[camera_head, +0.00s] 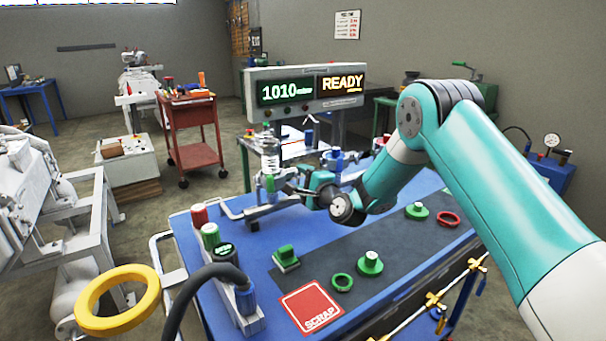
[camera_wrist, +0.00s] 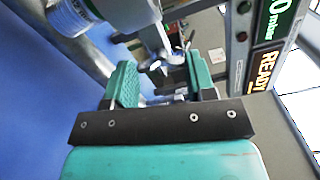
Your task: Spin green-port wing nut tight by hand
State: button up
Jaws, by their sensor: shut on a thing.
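The green port (camera_head: 270,184) shows as a green band on the upright metal-and-glass column at the back left of the blue table. My gripper (camera_head: 285,187) reaches it from the right, level with the green band. In the wrist view, my gripper's two teal fingers (camera_wrist: 163,74) stand on either side of a grey metal clamp piece. The wing nut (camera_wrist: 176,65) appears to be this small metal part, and the fingers are shut on it. Its exact outline and thread are partly hidden by the fingers. In the head view the nut is too small to make out.
The display (camera_head: 307,88) behind reads 1010 and READY. A rack (camera_head: 236,290) with red, green and black-topped pieces stands at the table's left. Green flanges (camera_head: 370,263), a red ring (camera_head: 448,219) and a red SCRAP pad (camera_head: 312,307) lie on the front and right.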

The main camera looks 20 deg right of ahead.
jog(key=shift+m+p, duration=0.9)
jog(key=shift+m, duration=0.7)
jog(key=o, duration=0.7)
jog(key=shift+c, duration=0.2)
jog(key=b+v, duration=1.2)
jog(key=v, duration=0.5)
jog(key=shift+s+b, duration=0.2)
jog(key=shift+b, duration=0.15)
